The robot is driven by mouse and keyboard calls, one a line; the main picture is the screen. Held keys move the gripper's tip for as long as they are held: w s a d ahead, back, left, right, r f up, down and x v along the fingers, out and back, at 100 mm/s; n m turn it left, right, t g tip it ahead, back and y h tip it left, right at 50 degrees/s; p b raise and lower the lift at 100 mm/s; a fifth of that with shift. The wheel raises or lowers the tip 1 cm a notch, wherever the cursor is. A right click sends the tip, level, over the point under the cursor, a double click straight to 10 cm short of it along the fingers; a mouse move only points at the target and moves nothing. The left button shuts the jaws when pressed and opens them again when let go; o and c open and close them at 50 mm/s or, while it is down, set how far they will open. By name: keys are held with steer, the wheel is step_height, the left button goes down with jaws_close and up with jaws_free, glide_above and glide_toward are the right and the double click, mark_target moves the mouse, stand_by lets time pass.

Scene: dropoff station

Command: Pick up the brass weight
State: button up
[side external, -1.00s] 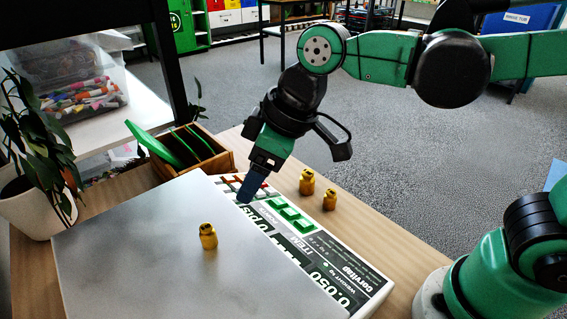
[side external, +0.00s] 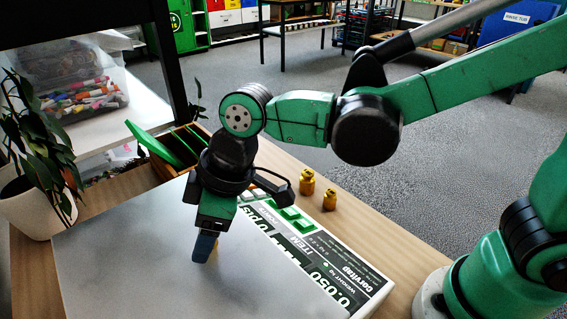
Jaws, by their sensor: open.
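My gripper (side external: 205,246) points down over the grey plate of the scale (side external: 120,250), with its blue fingers low at the spot where a brass weight stood. That brass weight (side external: 214,250) is almost wholly hidden by the fingers; only a thin gold-brown sliver shows at their right side. The jaws are open, and I cannot tell whether the fingers touch the weight. Two other brass weights, a larger one (side external: 307,182) and a smaller one (side external: 329,200), stand upright on the table behind the scale.
The scale's display panel (side external: 345,268) reads 0.050. A wooden box with green dividers (side external: 185,147) stands behind the scale. A potted plant (side external: 38,205) is at the left, near a clear bin of markers (side external: 75,95). The table right of the two weights is free.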

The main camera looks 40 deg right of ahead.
jaws_close()
steer(key=shift+r, duration=0.1)
